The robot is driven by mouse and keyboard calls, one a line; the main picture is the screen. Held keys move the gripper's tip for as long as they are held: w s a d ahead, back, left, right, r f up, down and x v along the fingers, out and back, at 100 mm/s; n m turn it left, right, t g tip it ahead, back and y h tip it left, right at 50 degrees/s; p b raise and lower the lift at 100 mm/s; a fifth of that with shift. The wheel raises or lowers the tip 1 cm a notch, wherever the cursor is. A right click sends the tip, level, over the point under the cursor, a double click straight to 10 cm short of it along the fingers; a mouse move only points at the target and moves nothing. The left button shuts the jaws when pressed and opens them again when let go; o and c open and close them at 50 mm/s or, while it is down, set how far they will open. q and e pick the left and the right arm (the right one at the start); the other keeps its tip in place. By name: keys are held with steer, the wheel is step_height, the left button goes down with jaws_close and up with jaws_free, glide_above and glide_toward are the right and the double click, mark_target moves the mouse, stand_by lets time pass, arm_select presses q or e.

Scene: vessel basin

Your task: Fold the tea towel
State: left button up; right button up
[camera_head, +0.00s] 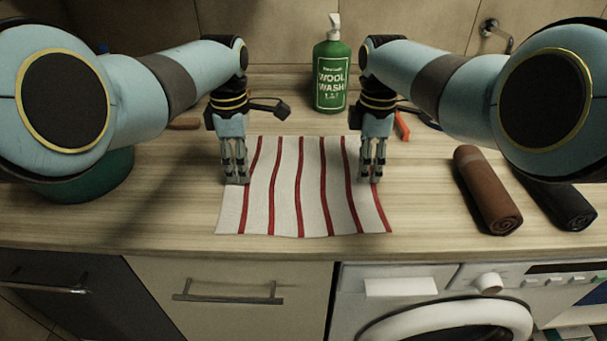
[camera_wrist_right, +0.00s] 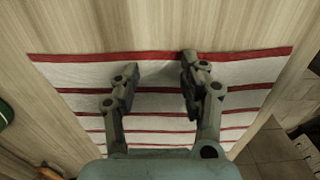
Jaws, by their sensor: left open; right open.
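The tea towel (camera_head: 301,206) is white with red stripes and lies spread out flat on the wooden counter. It also shows in the right wrist view (camera_wrist_right: 160,73). My left gripper (camera_head: 238,181) points down at the towel's left edge, with its fingertips at or just above the cloth. My right gripper (camera_head: 372,180) points down over the towel's right side; in the right wrist view its fingers (camera_wrist_right: 155,75) are apart above the cloth, with nothing visible between them. Both grippers are open. Whether the fingertips touch the cloth is hard to tell.
A green wool wash bottle (camera_head: 331,80) stands at the back. A brown roll (camera_head: 487,190) and a dark roll (camera_head: 562,203) lie at the right. A green basin (camera_head: 85,180) is partly hidden at the left. The counter's front edge runs just below the towel, above a washing machine (camera_head: 430,300).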

arm_select(q)
steer(key=shift+f, duration=0.4)
arm_select(e)
steer(key=shift+f, duration=0.4)
arm_select(q)
steer(key=shift+s, duration=0.15)
steer(key=c, duration=0.7)
arm_select(e)
steer(key=shift+s, duration=0.1)
steer(key=c, duration=0.7)
arm_select(q)
jaws_close()
arm_select(e)
jaws_close()
arm_select(q)
steer(key=shift+f, duration=0.1)
steer(key=shift+s, duration=0.1)
arm_select(e)
steer(key=shift+s+f, duration=0.1)
steer(key=shift+s, duration=0.05)
arm_select(q)
steer(key=shift+a, duration=0.1)
arm_select(e)
steer(key=shift+d, duration=0.1)
